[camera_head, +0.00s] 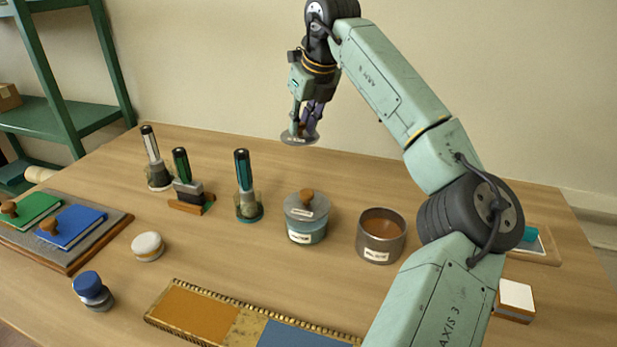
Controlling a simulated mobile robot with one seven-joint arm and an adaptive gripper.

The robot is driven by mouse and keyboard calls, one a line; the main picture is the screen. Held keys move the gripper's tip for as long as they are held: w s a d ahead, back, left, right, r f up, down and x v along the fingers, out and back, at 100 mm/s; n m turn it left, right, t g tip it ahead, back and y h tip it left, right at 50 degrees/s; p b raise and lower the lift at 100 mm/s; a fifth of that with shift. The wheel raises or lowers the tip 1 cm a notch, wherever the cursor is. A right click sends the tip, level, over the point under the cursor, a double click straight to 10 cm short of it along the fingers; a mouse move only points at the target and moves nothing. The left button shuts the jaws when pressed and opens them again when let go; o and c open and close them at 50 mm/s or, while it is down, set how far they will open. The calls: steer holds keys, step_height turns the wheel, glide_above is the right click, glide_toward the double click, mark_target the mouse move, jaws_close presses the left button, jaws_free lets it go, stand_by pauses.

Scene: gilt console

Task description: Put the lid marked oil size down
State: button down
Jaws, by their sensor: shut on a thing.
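My gripper (303,126) is raised over the back of the table, pointing down. It is shut on the knob of a grey round lid (299,139), which hangs level in the air with a small label too small to read. An open metal pot (382,251) with brown contents and a white label stands in front and to the right of it. A second pot (306,232) stands to the left of the open one, covered by a similar grey lid (305,203) with a wooden knob. The labels on these are also too small to read surely.
Three upright tools stand in holders at the left, the nearest being a teal one (244,185). A gilt tray (164,320) with orange and blue panels lies in front. A white-topped block (516,300) sits at the right. The table (225,260) is bare around the pots.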

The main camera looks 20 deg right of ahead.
steer(key=shift+w+f, duration=0.1)
steer(key=shift+f, duration=1.1)
step_height(320, 180, down, 9)
steer(key=shift+f+p, duration=0.15)
steer(key=shift+p, duration=0.65)
steer(key=shift+f, duration=0.1)
steer(key=c, duration=1.4)
jaws_free()
steer(key=shift+r, duration=0.25)
steer(key=b+v, duration=0.2)
steer(key=v, duration=1)
steer(key=shift+a+f, duration=0.1)
steer(key=shift+s+f, duration=0.1)
steer(key=shift+s, duration=0.1)
